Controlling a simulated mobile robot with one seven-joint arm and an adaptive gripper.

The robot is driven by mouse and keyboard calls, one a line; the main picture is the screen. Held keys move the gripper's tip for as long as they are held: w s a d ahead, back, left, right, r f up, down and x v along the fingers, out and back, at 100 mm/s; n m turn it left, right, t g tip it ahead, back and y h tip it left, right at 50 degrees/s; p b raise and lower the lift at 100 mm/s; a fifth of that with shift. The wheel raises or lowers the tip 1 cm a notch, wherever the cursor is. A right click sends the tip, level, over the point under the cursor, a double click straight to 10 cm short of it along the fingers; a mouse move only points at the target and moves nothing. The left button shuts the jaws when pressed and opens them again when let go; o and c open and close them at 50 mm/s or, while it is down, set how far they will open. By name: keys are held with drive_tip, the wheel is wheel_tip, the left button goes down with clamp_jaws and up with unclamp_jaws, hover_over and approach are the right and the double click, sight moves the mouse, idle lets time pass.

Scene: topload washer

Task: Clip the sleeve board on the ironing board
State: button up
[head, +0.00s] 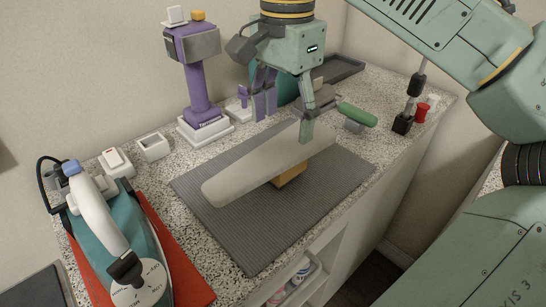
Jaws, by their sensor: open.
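A long pale grey padded board (245,178) with a rounded near end lies diagonally over a dark ribbed mat (250,245). It looks like the sleeve board. A small wooden block (290,176) shows under its right side. No separate full-size ironing board can be made out. My gripper (282,125) points down with its fingers spread, over the far end of the padded board. One fingertip is in front of the board's far part; I cannot tell whether it touches. The far end is partly hidden behind my gripper.
A teal iron (130,235) stands on a red mat (190,285) at the left. A purple device (197,80) stands at the back. A green handle (357,115) and a red-capped item (421,112) are at the right. The mat's front is clear.

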sight(285, 148)
wheel_tip(285, 148, down, 4)
drive_tip(key=shift+s+d+r, duration=0.1)
drive_tip(key=shift+d+r, duration=0.05)
drive_tip(key=shift+r, duration=0.05)
wheel_tip(285, 148, down, 6)
drive_tip(key=shift+r, duration=0.1)
drive_tip(key=c, duration=1.3)
